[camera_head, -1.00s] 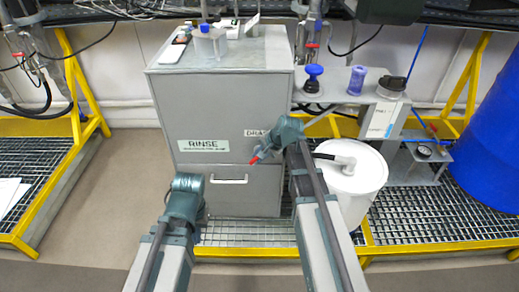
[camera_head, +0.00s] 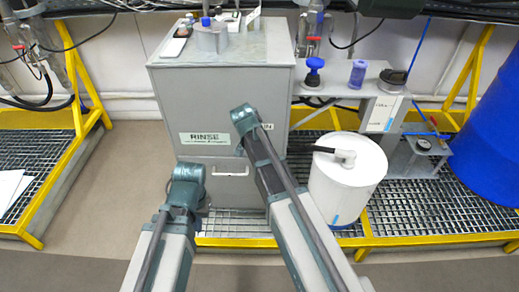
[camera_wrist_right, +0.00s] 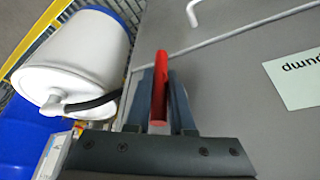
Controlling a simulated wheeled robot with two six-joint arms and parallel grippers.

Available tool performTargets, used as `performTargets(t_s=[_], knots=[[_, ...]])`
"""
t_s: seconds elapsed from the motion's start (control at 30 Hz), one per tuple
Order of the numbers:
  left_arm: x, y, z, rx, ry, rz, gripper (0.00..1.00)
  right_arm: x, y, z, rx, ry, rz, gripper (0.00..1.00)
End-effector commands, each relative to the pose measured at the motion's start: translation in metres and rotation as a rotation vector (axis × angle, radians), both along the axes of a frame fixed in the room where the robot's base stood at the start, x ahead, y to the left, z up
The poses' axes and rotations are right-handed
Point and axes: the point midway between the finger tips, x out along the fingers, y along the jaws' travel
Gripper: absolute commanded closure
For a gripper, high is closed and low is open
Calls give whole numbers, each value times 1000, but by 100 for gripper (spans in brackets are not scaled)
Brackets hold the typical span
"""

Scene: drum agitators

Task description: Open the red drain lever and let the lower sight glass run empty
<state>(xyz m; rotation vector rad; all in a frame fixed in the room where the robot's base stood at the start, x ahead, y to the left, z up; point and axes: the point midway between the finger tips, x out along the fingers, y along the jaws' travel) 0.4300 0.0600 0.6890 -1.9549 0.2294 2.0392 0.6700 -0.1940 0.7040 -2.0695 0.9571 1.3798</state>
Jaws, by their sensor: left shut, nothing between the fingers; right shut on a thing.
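In the right wrist view, the red lever (camera_wrist_right: 160,88) stands between the two fingers of my right gripper (camera_wrist_right: 160,85), which is shut on it. In the head view, my right gripper (camera_head: 246,118) is in front of the grey cabinet (camera_head: 220,90), beside a partly covered label, and it hides the lever. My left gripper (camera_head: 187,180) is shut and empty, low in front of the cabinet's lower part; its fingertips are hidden. I cannot make out the lower sight glass in either view.
A white drum (camera_head: 347,185) with a black hose stands right of the cabinet on grating. A blue barrel (camera_head: 490,130) is at the far right. A RINSE label (camera_head: 204,138) is on the cabinet front. Yellow-framed grating (camera_head: 40,165) is at left, with bare floor beside it.

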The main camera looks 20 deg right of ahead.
Motion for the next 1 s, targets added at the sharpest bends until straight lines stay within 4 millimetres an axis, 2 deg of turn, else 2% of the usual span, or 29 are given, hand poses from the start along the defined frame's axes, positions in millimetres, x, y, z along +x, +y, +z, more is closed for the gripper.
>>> performTargets(t_s=[0.53, 0.57, 0.7, 1.0], knots=[[0, 0, -1, 0, 0, 0, 100, -2, 1, 0, -17, 13, 1, 100], [0, 0, -1, 0, 0, 0, 100, -2, 1, 0, -17, 13, 1, 75], [0, 0, -1, 0, 0, 0, 100, -2, 1, 0, -17, 11, 0, 50], [0, 0, 0, 0, 0, 0, 100, -1, 0, 1, -17, 8, 0, 49]])
